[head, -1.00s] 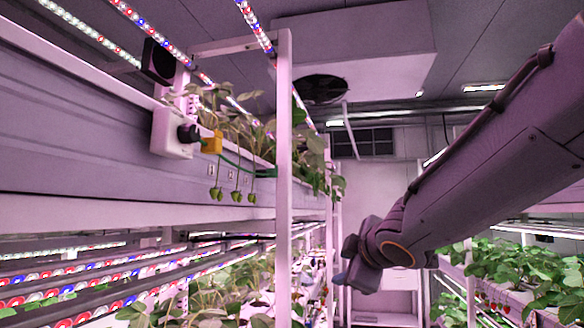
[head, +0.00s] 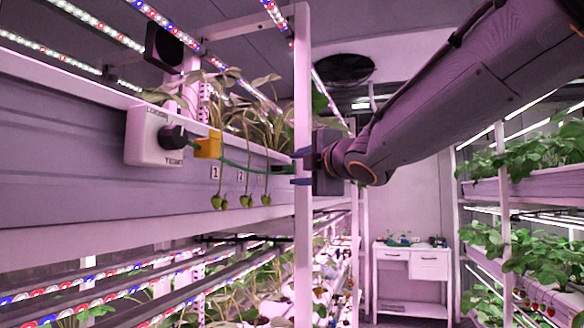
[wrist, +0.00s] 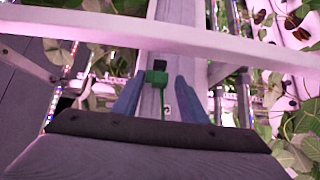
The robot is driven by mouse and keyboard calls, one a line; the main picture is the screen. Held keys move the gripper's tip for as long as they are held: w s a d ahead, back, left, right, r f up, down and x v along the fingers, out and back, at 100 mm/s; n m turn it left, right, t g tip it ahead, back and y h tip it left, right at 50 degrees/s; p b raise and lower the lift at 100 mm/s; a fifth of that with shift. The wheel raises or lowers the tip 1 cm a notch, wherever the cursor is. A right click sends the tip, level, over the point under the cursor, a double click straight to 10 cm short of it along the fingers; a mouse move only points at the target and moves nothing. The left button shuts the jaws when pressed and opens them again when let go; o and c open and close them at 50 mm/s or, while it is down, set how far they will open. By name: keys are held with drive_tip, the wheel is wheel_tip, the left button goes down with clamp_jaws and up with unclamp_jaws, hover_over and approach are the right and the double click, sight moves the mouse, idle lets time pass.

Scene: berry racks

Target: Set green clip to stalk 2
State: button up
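The green clip (head: 285,171) sits at the front edge of the planter, just left of the white post; a green cord runs to it from the yellow block. It also shows in the wrist view (wrist: 157,77), between my two blue fingers. My gripper (head: 296,167) is open, its fingers spread one above the other across the post in the head view. I cannot tell whether they touch the clip. Stalk 2 (head: 247,200) hangs over the planter face by the label 2 (head: 240,176), with green berries at its end. Similar stalks hang beside labels 1 and 3.
The white post (head: 303,240) stands close to my fingers, and a white bar (wrist: 200,38) crosses the wrist view. A white box (head: 152,137) with a dark knob and the yellow block (head: 208,146) are on the planter (head: 60,135). The aisle to the right is free.

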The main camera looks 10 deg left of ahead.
drive_tip(key=shift+w+a, duration=0.5)
drive_tip(key=shift+a, duration=0.05)
